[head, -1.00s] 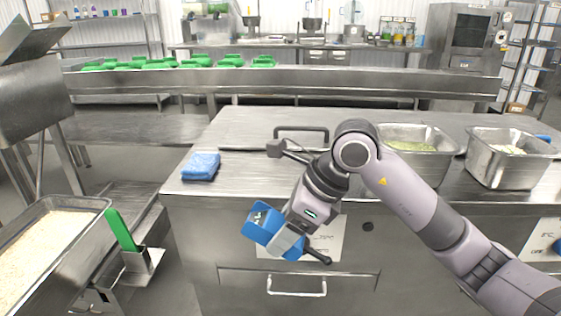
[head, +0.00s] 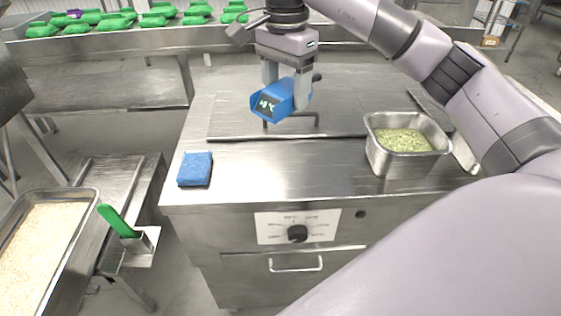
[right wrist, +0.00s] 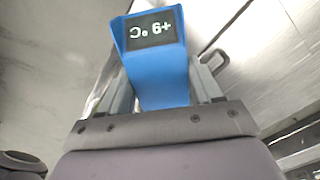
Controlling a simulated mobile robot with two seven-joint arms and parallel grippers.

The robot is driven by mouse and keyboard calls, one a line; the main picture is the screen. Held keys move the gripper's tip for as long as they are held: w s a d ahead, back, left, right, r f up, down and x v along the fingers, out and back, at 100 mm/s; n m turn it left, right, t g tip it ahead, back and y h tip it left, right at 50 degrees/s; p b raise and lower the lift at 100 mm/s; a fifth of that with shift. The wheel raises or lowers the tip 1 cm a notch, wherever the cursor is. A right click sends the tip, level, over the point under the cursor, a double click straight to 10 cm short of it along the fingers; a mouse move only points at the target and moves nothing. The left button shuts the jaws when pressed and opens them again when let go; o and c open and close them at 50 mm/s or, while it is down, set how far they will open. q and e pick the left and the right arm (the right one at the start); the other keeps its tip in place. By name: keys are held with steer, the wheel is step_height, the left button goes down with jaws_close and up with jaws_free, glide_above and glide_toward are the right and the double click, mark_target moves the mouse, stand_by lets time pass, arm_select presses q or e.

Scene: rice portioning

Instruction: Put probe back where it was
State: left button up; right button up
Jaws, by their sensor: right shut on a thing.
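The probe is a blue device (head: 279,101) with a small dark display, held above the steel counter (head: 240,160). My right gripper (head: 287,88) is shut on it. In the right wrist view the blue probe (right wrist: 158,75) fills the space between the fingers, and its display shows figures that look like "+9 °C", upside down. Any thin tip of the probe is not clearly visible. My left gripper is not in view.
A folded blue cloth (head: 195,169) lies on the counter's left front. A steel pan of green food (head: 404,141) stands at the right. A rice tray (head: 85,222) and a green-handled tool (head: 117,221) are at lower left. Green packs (head: 90,17) line the back shelf. The counter's middle front is clear.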

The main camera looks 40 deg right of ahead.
steer(key=b, duration=0.2)
glide_above(285, 174)
step_height(285, 174, down, 14)
steer(key=shift+r, duration=0.2)
steer(key=shift+f+p, duration=0.3)
steer(key=shift+f, duration=2.1)
steer(key=shift+f, duration=0.1)
steer(key=o, duration=1.1)
steer(key=shift+c, duration=0.2)
